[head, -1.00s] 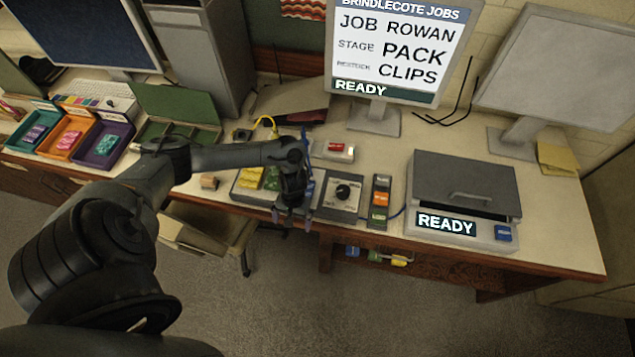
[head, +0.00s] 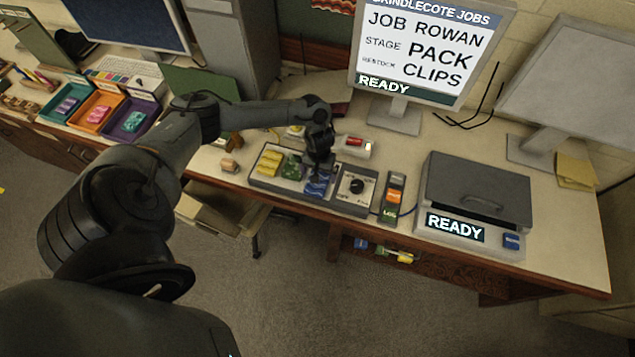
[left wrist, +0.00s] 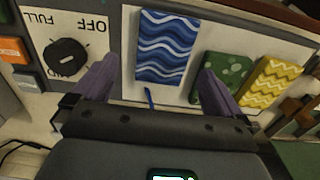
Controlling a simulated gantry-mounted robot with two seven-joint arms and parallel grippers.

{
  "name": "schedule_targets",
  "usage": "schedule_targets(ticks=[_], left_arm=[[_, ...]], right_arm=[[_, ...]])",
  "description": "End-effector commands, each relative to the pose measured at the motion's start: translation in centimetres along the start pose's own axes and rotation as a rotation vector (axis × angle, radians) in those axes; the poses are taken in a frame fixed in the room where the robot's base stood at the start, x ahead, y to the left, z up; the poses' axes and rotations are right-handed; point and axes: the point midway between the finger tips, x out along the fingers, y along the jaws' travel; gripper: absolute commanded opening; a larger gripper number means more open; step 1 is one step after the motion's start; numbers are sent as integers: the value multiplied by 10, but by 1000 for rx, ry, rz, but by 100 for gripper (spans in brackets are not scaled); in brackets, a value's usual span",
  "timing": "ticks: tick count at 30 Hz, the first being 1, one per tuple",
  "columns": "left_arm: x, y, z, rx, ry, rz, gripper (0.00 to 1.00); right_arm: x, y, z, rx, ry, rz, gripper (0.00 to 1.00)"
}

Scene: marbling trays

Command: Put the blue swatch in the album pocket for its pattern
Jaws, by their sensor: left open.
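The blue swatch (head: 319,185) has white wavy stripes and lies in the grey holder (head: 283,187), beside a green dotted swatch (head: 291,167) and a yellow zigzag swatch (head: 269,162). In the left wrist view the blue swatch (left wrist: 167,47) lies flat beyond and between the fingers. My left gripper (left wrist: 157,86) is open and empty, with its purple fingers apart; in the head view it (head: 318,174) hangs over the blue swatch. A green open case (head: 200,83), possibly the album, stands left of the holder, largely hidden by my arm; its pockets cannot be made out. My right gripper is not in view.
A dial panel (head: 356,187) and a strip of coloured buttons (head: 391,197) sit right of the swatches. A grey press-like box (head: 477,192) stands further right. Teal, orange and purple trays (head: 141,108) are at left. A monitor (head: 424,45) rises behind.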

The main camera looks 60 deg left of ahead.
Motion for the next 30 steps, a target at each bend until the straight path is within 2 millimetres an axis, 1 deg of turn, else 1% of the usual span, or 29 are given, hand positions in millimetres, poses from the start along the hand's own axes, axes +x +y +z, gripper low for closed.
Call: schedule_targets(ticks=[6,9,13,19,20,30], left_arm=[[29,-4,3,0,-3,-1,100],[39,-4,3,0,-2,0,100],[44,-4,2,0,-1,0,100],[44,-4,2,1,0,0,100],[44,-4,2,1,0,0,98],[44,-4,2,1,0,0,46]], right_arm=[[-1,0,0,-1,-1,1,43],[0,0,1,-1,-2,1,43],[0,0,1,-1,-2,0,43],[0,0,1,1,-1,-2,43],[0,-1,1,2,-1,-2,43],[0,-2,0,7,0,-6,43]])
